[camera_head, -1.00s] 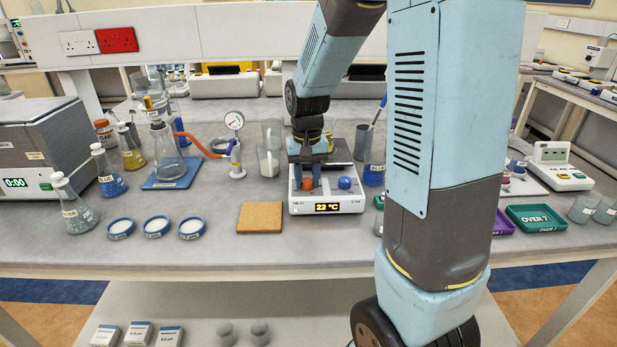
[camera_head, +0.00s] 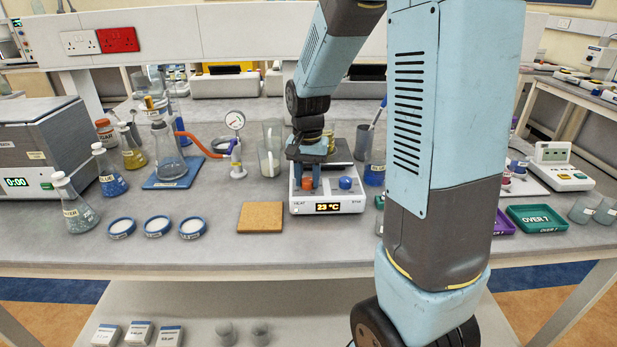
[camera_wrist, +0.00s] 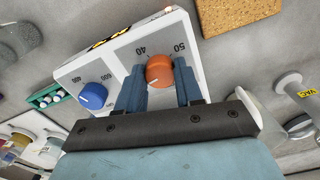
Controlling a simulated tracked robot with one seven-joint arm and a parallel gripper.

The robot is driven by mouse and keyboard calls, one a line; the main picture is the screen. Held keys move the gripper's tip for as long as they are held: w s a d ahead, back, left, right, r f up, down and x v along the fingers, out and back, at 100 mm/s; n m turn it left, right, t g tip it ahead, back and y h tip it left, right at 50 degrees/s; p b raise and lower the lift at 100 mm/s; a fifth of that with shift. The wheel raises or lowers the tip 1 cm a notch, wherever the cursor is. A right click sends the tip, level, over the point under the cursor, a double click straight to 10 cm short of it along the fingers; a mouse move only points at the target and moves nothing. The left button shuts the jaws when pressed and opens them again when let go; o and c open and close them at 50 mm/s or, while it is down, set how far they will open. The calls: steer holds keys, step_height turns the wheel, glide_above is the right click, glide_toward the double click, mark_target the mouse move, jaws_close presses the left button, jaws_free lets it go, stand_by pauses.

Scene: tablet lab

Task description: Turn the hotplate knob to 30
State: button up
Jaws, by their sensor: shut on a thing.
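The white hotplate (camera_head: 343,203) stands on the bench, its front display (camera_head: 327,207) reading 23 °C. Its orange-red heat knob (camera_wrist: 160,70) is between the blue fingers of my gripper (camera_wrist: 158,82) in the wrist view. My gripper (camera_head: 307,184) comes down from above and is shut on the knob. In the wrist view the marks 40 and 50 show on the panel beside the knob; other marks are hidden by the gripper. A blue stirring knob (camera_wrist: 93,96) sits apart from the fingers, with 400 and 600 beside it.
A cork mat (camera_head: 260,217) lies just left of the hotplate. Small dishes (camera_head: 156,226) and flasks are further left. Bare bench lies in front.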

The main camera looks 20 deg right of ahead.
mark_target(308, 180)
steer(key=shift+w+r, duration=0.1)
steer(key=o, duration=1)
steer(key=shift+o, duration=0.2)
step_height(308, 180, up, 14)
steer(key=shift+f, duration=0.2)
steer(key=s+r+n+t, duration=0.2)
steer(key=s+n, duration=0.1)
steer(key=s, duration=0.7)
steer(key=s+r+n+t, duration=0.1)
steer(key=s+n+t, duration=0.2)
steer(key=s, duration=0.7)
steer(key=shift+r+t, duration=0.3)
steer(key=shift+r, duration=0.05)
